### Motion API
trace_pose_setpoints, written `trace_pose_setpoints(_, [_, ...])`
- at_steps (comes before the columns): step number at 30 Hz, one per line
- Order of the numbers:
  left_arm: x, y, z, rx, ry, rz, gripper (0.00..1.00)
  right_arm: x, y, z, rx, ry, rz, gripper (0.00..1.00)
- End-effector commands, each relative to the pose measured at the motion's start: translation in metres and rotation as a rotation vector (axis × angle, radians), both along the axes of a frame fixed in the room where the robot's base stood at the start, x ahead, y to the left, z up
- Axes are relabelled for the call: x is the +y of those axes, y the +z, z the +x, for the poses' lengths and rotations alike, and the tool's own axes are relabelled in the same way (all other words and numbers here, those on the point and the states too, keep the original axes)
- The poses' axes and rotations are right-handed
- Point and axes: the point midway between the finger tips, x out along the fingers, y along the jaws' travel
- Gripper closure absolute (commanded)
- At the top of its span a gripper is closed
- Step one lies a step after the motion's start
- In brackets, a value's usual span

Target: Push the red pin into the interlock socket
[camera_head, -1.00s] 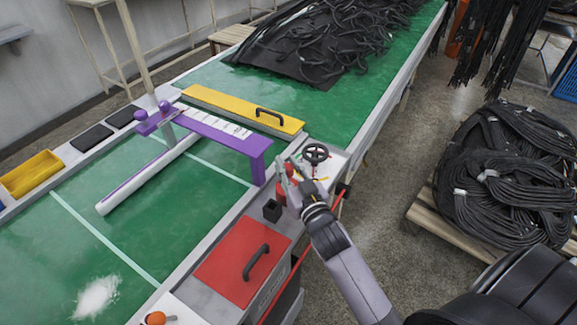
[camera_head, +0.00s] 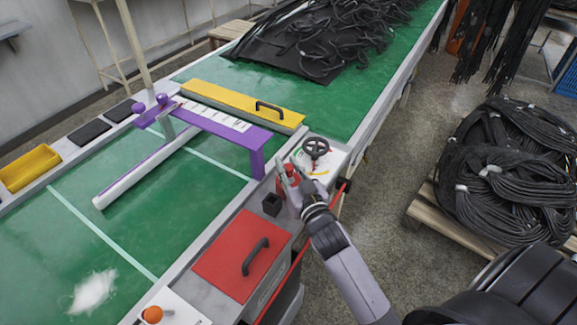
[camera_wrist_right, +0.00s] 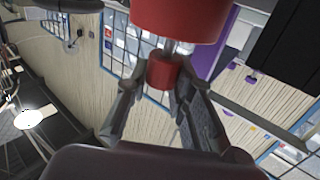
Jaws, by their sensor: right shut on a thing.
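The red pin (camera_head: 291,181) is partly hidden by my right gripper (camera_head: 287,172) in the head view. In the right wrist view, a small red cylinder (camera_wrist_right: 165,72) sits between the two fingers of my right gripper (camera_wrist_right: 160,97). A short metal rod joins it to a larger red cylinder (camera_wrist_right: 180,18). My right gripper is shut on this red pin. A small black block with an opening (camera_head: 272,204), which looks like the interlock socket, stands just left of and below the gripper. The pin appears apart from it. My left gripper is not in view.
A red lid with a black handle (camera_head: 241,256) lies in front of the block. A black handwheel (camera_head: 315,149) stands just behind the gripper. A purple frame (camera_head: 256,158) and yellow bar (camera_head: 235,105) cross the green belt. Coiled hoses (camera_head: 500,180) fill a pallet at right.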

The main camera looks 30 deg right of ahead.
Motion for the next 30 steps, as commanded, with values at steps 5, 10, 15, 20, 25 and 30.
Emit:
trace_pose_setpoints(5, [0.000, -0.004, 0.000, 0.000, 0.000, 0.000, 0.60, 0.000, -0.006, 0.000, 0.000, 0.000, 0.000, 1.00])
trace_pose_setpoints(10, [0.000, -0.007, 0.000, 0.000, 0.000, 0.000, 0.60, 0.000, -0.010, 0.000, 0.000, 0.000, 0.000, 1.00])
trace_pose_setpoints(15, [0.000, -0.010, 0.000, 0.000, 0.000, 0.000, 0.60, 0.000, -0.014, 0.000, 0.000, 0.000, 0.000, 1.00])
trace_pose_setpoints(20, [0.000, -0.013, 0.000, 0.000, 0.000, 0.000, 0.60, 0.000, -0.018, 0.000, 0.000, -0.001, 0.000, 1.00])
trace_pose_setpoints(25, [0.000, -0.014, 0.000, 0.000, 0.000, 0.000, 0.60, 0.000, -0.021, 0.000, 0.001, -0.001, 0.000, 1.00])
trace_pose_setpoints(30, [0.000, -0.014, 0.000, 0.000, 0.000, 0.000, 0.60, 0.000, -0.022, 0.000, 0.004, -0.001, 0.000, 1.00])
